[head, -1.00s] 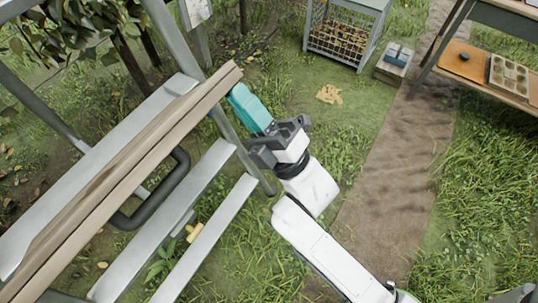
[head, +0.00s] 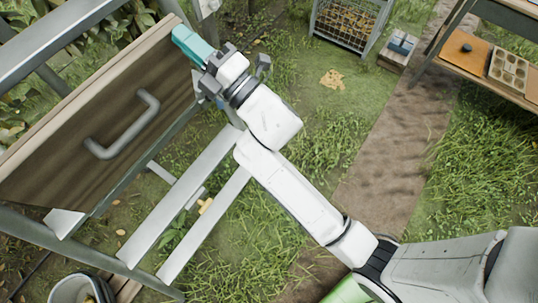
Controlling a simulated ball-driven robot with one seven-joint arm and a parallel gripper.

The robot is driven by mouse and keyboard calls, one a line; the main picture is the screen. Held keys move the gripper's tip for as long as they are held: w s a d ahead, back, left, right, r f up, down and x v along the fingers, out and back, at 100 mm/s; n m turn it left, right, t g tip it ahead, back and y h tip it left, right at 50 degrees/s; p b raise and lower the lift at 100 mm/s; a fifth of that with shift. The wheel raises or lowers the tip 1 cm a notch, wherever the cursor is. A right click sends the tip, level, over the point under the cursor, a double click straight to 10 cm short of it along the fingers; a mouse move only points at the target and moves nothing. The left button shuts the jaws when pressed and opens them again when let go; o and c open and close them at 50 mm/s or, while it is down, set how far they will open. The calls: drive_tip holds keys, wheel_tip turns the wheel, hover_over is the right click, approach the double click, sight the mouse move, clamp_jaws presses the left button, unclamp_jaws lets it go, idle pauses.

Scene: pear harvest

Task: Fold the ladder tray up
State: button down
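The ladder tray (head: 60,165) is a brown wooden board with a paler edge, at the left of the head view. It is tilted steeply, with its broad face and a grey bar handle (head: 127,128) towards me. The grey metal ladder (head: 185,195) stands around and below it, its treads running diagonally. My gripper (head: 188,40), with teal finger and dark grey body, is at the tray's upper right end. It appears to touch or nearly touch that edge. Only one teal finger shows clearly, so I cannot tell whether the gripper is open or shut.
A wire-sided crate (head: 345,25) stands on the grass at the top. A small box with a blue top (head: 400,45) is beside it. A wooden bench (head: 480,62) with a muffin-like tray is at the upper right. A bucket (head: 80,288) is at the lower left.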

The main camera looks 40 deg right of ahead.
drive_tip(key=x, duration=0.2)
drive_tip(key=f+x, duration=0.1)
drive_tip(key=x, duration=0.1)
drive_tip(key=b+x, duration=0.1)
drive_tip(key=x, duration=0.1)
drive_tip(key=shift+w+a, duration=0.2)
drive_tip(key=shift+w, duration=0.45)
drive_tip(key=shift+w+r, duration=0.15)
drive_tip(key=shift+w, duration=0.05)
